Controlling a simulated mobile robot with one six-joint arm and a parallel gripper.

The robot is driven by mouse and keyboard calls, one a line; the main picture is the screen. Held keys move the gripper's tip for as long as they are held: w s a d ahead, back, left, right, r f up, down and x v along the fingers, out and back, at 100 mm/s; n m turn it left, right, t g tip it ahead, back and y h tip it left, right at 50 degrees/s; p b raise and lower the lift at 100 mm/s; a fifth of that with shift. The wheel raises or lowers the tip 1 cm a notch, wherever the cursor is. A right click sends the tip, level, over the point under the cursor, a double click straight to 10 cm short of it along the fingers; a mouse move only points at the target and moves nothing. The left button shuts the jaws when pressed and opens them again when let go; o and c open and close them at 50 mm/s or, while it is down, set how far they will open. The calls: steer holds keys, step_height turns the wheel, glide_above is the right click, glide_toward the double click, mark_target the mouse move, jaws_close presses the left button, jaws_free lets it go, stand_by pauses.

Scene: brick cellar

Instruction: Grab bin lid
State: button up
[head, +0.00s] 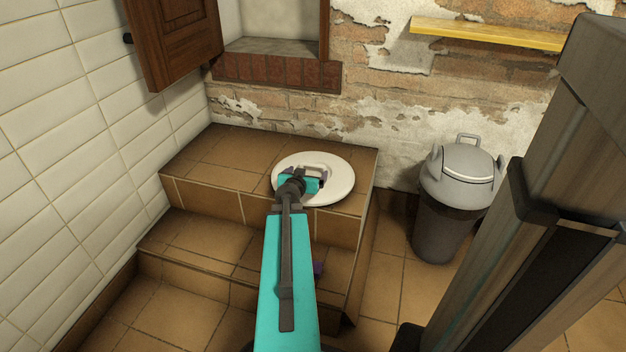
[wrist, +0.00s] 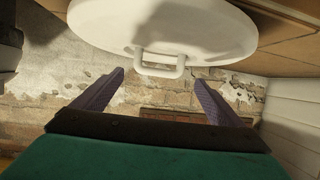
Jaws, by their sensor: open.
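A round white lid (head: 342,181) with a loop handle (head: 314,169) lies on the upper tiled step. In the wrist view the white lid (wrist: 180,25) fills the top, its handle (wrist: 160,66) standing out from its face. My gripper (head: 318,183) is over the lid, close to the handle. In the wrist view my gripper (wrist: 159,79) is open, its two purple fingers on either side of the handle with gaps; nothing is held. The arm hides part of the lid in the head view. A grey bin (head: 443,228) with its own grey handled lid (head: 460,172) stands at the right.
The tiled steps (head: 215,243) run along the white tiled wall. A wooden shutter (head: 180,45) hangs open at the upper left. A yellow shelf (head: 490,35) is on the brick wall. Floor between steps and bin is clear.

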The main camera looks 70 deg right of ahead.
mark_target(313, 172)
steer(key=shift+x, duration=2.15)
steer(key=shift+d+f, duration=0.1)
steer(key=shift+b+x, duration=0.6)
steer(key=shift+x, duration=1.85)
steer(key=shift+s+f, duration=0.1)
steer(key=shift+f, duration=0.05)
steer(key=c, duration=1)
steer(key=shift+o, duration=0.2)
